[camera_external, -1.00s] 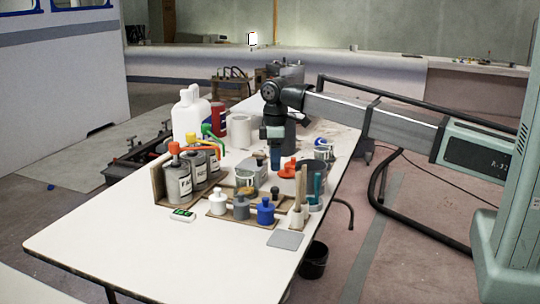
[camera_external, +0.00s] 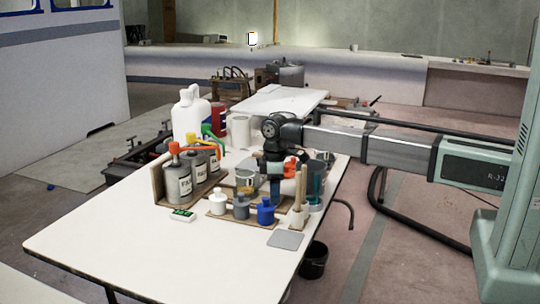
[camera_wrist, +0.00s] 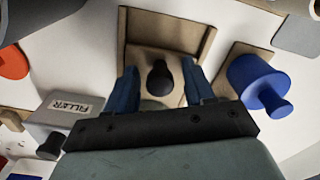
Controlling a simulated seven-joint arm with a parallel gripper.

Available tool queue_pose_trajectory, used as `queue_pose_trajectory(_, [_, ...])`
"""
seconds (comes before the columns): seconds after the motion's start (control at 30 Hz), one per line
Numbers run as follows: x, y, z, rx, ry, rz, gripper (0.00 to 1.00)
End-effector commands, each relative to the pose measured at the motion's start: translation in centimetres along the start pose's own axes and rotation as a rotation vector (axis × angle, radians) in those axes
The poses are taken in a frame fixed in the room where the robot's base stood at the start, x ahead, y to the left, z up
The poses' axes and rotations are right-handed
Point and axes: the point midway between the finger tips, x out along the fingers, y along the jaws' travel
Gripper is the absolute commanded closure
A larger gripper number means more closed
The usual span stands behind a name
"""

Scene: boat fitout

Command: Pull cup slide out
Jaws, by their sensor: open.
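The cup slide (camera_wrist: 150,57) looks like a light wooden tray with raised edges, and a black knob (camera_wrist: 161,80) stands on it in the wrist view. My gripper (camera_wrist: 159,67) has its two blue fingers spread apart, one on each side of the knob. I see no clear contact between the fingers and the knob. In the external view my gripper (camera_external: 275,196) points down behind the row of small bottles, and it hides most of the slide there.
A blue bottle (camera_wrist: 256,82) stands close on the right in the wrist view, and a grey filler box (camera_wrist: 68,112) on the left. Labelled pump cans (camera_external: 178,184) and a wooden holder with sticks (camera_external: 298,212) stand nearby. The front of the table (camera_external: 130,240) is clear.

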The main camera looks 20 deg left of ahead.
Motion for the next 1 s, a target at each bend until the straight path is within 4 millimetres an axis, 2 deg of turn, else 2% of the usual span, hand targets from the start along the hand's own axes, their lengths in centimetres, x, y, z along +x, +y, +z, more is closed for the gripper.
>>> queue_pose_trajectory(0.13, [-0.02, 0.01, -0.01, 0.0, 0.0, 0.0, 0.48])
queue_pose_trajectory(0.67, [-0.05, 0.01, 0.0, 0.0, 0.0, 0.0, 0.99])
queue_pose_trajectory(1.0, [-0.06, -0.01, 0.02, 0.0, 0.0, 0.0, 1.0])
